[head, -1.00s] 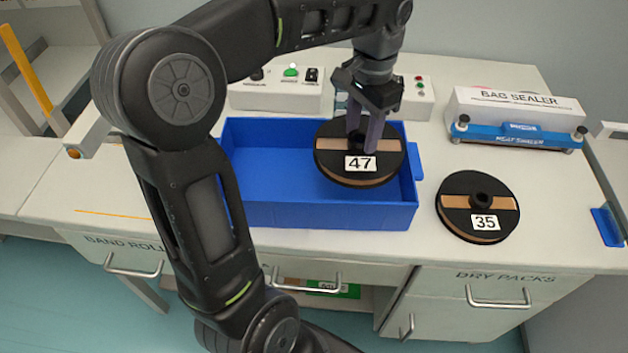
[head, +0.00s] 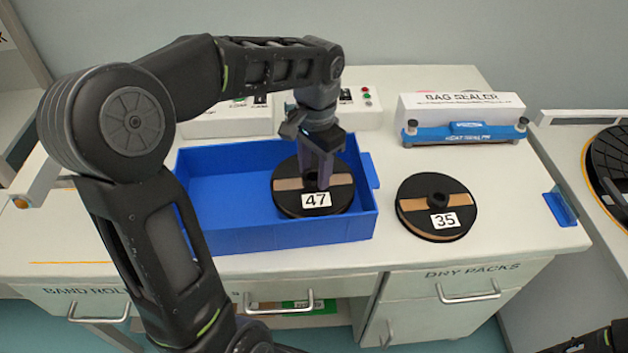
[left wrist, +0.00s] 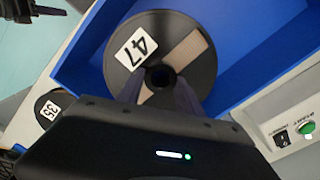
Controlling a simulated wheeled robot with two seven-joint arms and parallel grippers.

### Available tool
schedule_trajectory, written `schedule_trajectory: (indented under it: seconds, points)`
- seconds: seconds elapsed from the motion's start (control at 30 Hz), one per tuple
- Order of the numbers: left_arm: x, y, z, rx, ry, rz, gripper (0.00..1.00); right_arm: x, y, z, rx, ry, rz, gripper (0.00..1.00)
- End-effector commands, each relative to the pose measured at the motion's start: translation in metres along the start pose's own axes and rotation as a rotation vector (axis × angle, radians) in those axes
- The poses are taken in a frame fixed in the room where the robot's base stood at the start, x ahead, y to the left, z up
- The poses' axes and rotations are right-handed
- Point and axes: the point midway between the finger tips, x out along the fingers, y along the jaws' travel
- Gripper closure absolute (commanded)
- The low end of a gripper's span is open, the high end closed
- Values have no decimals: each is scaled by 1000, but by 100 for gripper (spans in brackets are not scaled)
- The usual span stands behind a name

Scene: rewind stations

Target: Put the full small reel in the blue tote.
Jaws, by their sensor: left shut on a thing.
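A black reel labelled 47 (head: 289,202) with a tan band is inside the walls of the blue tote (head: 290,236), at its right end. It also shows in the left wrist view (left wrist: 192,82). Whether it touches the tote floor is unclear. My left gripper (head: 319,184) points down and is shut on this reel's hub. A similar reel labelled 35 (head: 415,215) lies flat on the bench, right of the tote. A dark part at the top left of the left wrist view looks like my right gripper (left wrist: 32,10); its jaws are unclear.
A bag sealer (head: 462,118) stands at the back right. Control boxes with buttons (head: 355,108) stand behind the tote. A small blue piece (head: 567,209) is at the bench's right edge. Another large black reel (head: 608,160) lies on the surface at far right. The tote's left part is empty.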

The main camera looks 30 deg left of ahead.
Motion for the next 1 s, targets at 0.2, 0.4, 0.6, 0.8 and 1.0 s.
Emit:
schedule_trajectory:
  seconds: [0.2, 0.4, 0.6, 0.8, 1.0]
  points:
    - [17, 0, 0, 1, -1, 1, 100, 0, 0, 0, 0, 0, 0, 64]
    - [36, 0, -1, 1, 1, 0, 100, 0, 0, 0, 0, 0, 0, 64]
    - [36, 0, -2, 1, 2, 0, 100, 0, 0, 0, 0, 0, 0, 64]
    - [40, 0, -1, 1, 1, 0, 56, 2, 1, 0, 0, 0, 0, 64]
    - [40, 0, -1, 1, 1, 0, 40, 2, 1, 0, 0, 0, 0, 64]
